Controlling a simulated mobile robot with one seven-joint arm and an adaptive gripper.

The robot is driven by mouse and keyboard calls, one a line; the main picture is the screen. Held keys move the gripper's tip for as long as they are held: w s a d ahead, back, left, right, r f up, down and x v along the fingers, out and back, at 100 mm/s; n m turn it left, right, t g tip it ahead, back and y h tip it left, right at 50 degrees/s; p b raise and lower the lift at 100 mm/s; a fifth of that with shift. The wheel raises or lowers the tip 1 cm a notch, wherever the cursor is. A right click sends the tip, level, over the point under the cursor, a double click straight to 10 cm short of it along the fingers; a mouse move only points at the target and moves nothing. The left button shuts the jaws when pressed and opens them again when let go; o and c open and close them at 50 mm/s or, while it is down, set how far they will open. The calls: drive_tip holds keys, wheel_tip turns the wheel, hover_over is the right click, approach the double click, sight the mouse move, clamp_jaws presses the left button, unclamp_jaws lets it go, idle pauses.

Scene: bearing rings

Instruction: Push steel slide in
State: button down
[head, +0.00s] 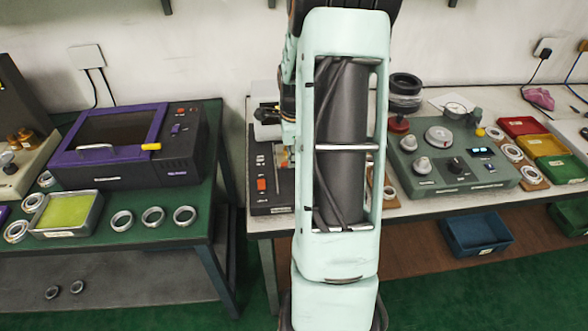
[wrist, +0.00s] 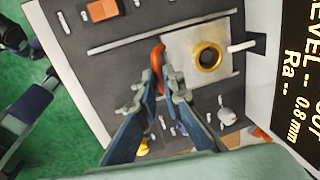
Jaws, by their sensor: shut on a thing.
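The steel slide (wrist: 180,42) is a pale square plate between two rails on a dark instrument in the wrist view. A brass-coloured ring (wrist: 197,57) sits on it. An orange-red handle (wrist: 157,56) stands at the slide's left edge. My gripper (wrist: 159,80) has its blue fingers closed on this handle. A light rod (wrist: 243,46) is at the plate's right side. In the head view my arm covers most of the dark instrument (head: 271,208), and the slide and my gripper are hidden there.
An orange switch (wrist: 102,10) and small knobs lie around the rails. In the head view, a green-grey control box (head: 455,178) stands right of my arm, and a purple-framed machine (head: 125,145) is at left.

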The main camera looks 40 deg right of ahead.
drive_tip(key=shift+w+d+r, duration=0.15)
drive_tip(key=shift+w+d, duration=0.05)
drive_tip(key=shift+w, duration=0.15)
drive_tip(key=c, duration=2)
unclamp_jaws()
drive_tip(key=shift+c, duration=0.2)
wheel_tip(320, 180, up, 12)
drive_tip(key=s+a, duration=0.1)
drive_tip(key=s, duration=0.1)
drive_tip(key=shift+f, duration=0.2)
